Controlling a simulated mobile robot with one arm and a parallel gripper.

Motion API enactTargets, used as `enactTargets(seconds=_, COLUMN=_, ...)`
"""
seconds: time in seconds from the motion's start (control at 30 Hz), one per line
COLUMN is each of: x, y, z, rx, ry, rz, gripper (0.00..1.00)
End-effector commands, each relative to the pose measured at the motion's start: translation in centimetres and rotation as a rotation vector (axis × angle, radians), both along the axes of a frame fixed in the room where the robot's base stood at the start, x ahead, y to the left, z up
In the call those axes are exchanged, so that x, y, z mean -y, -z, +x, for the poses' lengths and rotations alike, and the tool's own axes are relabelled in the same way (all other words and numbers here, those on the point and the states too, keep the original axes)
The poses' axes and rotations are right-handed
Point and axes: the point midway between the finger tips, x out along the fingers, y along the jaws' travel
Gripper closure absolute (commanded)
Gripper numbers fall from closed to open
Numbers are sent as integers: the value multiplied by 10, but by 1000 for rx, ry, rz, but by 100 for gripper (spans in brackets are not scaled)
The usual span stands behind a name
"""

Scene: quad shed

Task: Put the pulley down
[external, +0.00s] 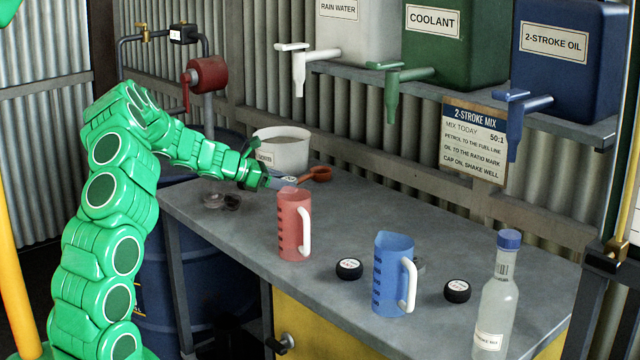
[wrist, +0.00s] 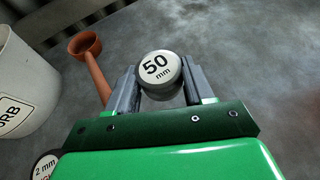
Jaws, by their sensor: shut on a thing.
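The pulley (wrist: 160,72), a small grey disc-like thing with a white face marked "50 mm", sits between the two grey fingers of my gripper (wrist: 158,82). My gripper is shut on its sides, with the marked face towards the wrist camera. In the external view my gripper (external: 280,181) reaches over the back left part of the bench (external: 340,205), just behind and above the red jug's rim. The pulley shows there only as a small pale shape at the fingertips. I cannot tell whether its underside touches the bench.
A red jug (external: 294,228) and blue jug (external: 391,275) stand in front. A white tub (external: 285,152) and orange-brown scoop (external: 318,174) are close by. Black labelled discs (external: 349,268) (external: 457,291) and a clear bottle (external: 495,305) are further right.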

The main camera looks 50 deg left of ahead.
Motion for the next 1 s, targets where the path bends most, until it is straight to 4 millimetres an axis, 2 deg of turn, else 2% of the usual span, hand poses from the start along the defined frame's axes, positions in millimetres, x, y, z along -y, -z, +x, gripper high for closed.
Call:
enactTargets(seconds=0.33, x=-4, y=12, z=8, rx=-2, ry=-1, rz=0, gripper=82)
enactTargets(seconds=0.57, x=-4, y=39, z=8, rx=-2, ry=-2, rz=-1, gripper=82)
enactTargets(seconds=1.0, x=-3, y=44, z=8, rx=0, ry=0, rz=0, gripper=82)
